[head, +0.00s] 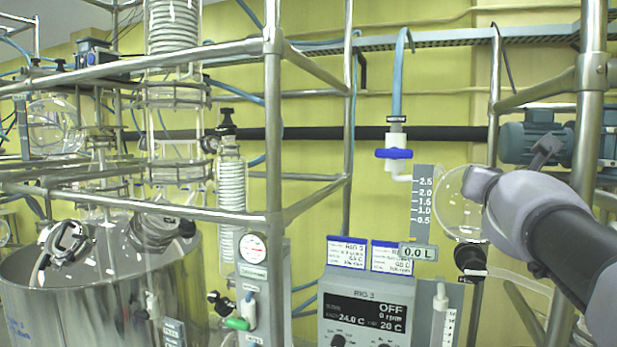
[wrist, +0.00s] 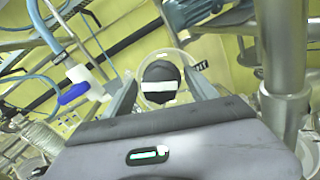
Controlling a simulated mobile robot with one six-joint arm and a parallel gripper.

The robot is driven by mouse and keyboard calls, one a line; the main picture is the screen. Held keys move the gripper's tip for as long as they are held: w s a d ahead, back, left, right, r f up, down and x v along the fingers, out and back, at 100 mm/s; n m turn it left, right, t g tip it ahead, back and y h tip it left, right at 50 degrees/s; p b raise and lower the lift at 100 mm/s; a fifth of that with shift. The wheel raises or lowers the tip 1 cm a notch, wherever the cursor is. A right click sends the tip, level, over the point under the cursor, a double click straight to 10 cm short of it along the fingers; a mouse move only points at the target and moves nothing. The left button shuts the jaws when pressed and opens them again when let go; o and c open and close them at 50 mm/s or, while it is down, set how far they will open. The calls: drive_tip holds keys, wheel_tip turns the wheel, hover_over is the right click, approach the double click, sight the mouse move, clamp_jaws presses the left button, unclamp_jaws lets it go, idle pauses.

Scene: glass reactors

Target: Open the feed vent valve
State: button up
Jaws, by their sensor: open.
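In the wrist view, a round black knob with a white bar across it (wrist: 160,72) sits in front of a clear glass vessel (wrist: 148,98). A small dark label (wrist: 200,66) beside it ends in letters like "NT"; I take this knob as the vent valve. My gripper (wrist: 160,84) is open, one finger on each side of the knob in the picture; I cannot tell whether they touch it. In the head view, the round glass feed vessel (head: 452,212) is partly behind my wrist, which hides the knob and fingers. A blue-handled valve (head: 394,153), handle level, is left of it.
The volume scale reads 0.0 L (head: 418,252). A black outlet valve (head: 470,258) hangs under the vessel. A steel post (head: 590,110) stands close on the right, with a motor (head: 530,140) behind. The control box (head: 365,310) is below.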

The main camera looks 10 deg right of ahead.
drive_tip(key=p+v, duration=0.3)
drive_tip(key=v, duration=1.4)
drive_tip(key=shift+s+a, duration=0.15)
drive_tip(key=shift+s, duration=0.05)
drive_tip(key=shift+r, duration=0.1)
drive_tip(key=s+a+f+m+g+y+b, duration=0.1)
drive_tip(key=a+f+m+g+y+b, duration=0.15)
drive_tip(key=f+m+b, duration=0.8)
drive_tip(key=a+f+m+g+y+b, duration=0.1)
drive_tip(key=a+f+b, duration=0.25)
drive_tip(key=f, duration=1.35)
drive_tip(key=s+a+f+m+g+y+b, duration=0.15)
drive_tip(key=f+m+b, duration=0.5)
drive_tip(key=f, duration=0.75)
drive_tip(key=s+a+f+m+g+y+b, duration=0.1)
drive_tip(key=a+f+m+b, duration=0.3)
drive_tip(key=f, duration=0.4)
drive_tip(key=s+a+f+m+g+y+b, duration=0.1)
drive_tip(key=s+a+f+m+y+b, duration=0.2)
drive_tip(key=f, duration=0.6)
drive_tip(key=s+a+f+m+g+y+b, duration=0.1)
drive_tip(key=s+a+f+m+y+b, duration=0.2)
drive_tip(key=a+f+m+b, duration=0.2)
drive_tip(key=a+f+b, duration=0.1)
drive_tip(key=a+f, duration=0.2)
drive_tip(key=a, duration=0.1)
drive_tip(key=shift+f+g+y+b, duration=0.15)
drive_tip(key=shift+g+y+b, duration=0.15)
drive_tip(key=shift+g+b, duration=0.1)
